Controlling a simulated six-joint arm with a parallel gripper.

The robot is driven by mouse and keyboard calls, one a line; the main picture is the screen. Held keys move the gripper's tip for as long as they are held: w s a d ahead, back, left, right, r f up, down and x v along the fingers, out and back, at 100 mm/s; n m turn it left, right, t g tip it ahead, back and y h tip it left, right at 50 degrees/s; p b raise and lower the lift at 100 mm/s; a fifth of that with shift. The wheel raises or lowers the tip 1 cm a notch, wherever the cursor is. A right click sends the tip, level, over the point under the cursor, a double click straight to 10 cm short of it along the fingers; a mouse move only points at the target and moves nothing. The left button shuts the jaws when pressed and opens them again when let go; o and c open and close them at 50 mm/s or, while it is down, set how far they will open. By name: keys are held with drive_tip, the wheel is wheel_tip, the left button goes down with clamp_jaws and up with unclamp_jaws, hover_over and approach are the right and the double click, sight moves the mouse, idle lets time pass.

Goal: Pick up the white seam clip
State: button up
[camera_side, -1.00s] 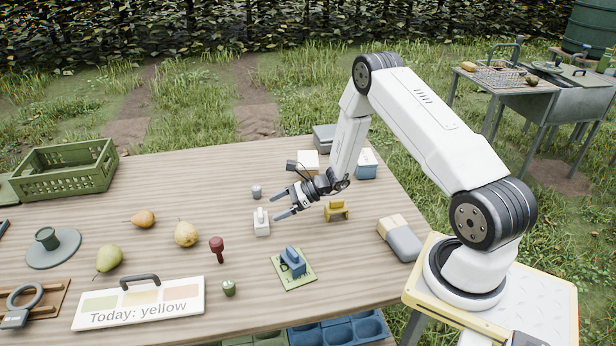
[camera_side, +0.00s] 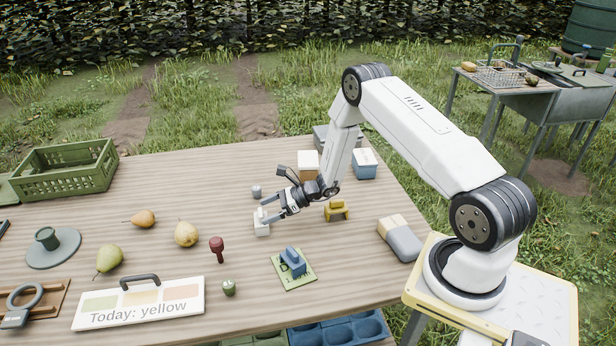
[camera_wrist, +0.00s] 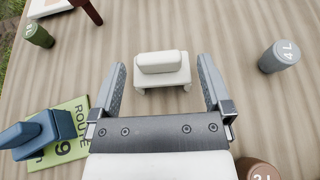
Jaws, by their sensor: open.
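The white seam clip (camera_side: 262,229) stands on the wooden table, a small block with a rounded raised bar on top. In the wrist view the clip (camera_wrist: 162,70) sits ahead of and between my two fingers. My gripper (camera_side: 267,208) is open, with its fingertips low beside the clip in the side view; the gripper also shows in the wrist view (camera_wrist: 162,72). The fingers reach along either side of the clip with a gap on both sides. I cannot tell whether they touch the table.
A grey weight (camera_side: 257,191) marked 4L stands close behind the clip. A yellow clip-like block (camera_side: 337,210) is to the right. A blue block on a green card (camera_side: 293,268), a dark red tool (camera_side: 217,248) and a yellow pear (camera_side: 187,234) are nearby.

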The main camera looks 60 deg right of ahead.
sight(255, 219)
drive_tip(key=shift+x, duration=2.2)
drive_tip(key=c, duration=1.3)
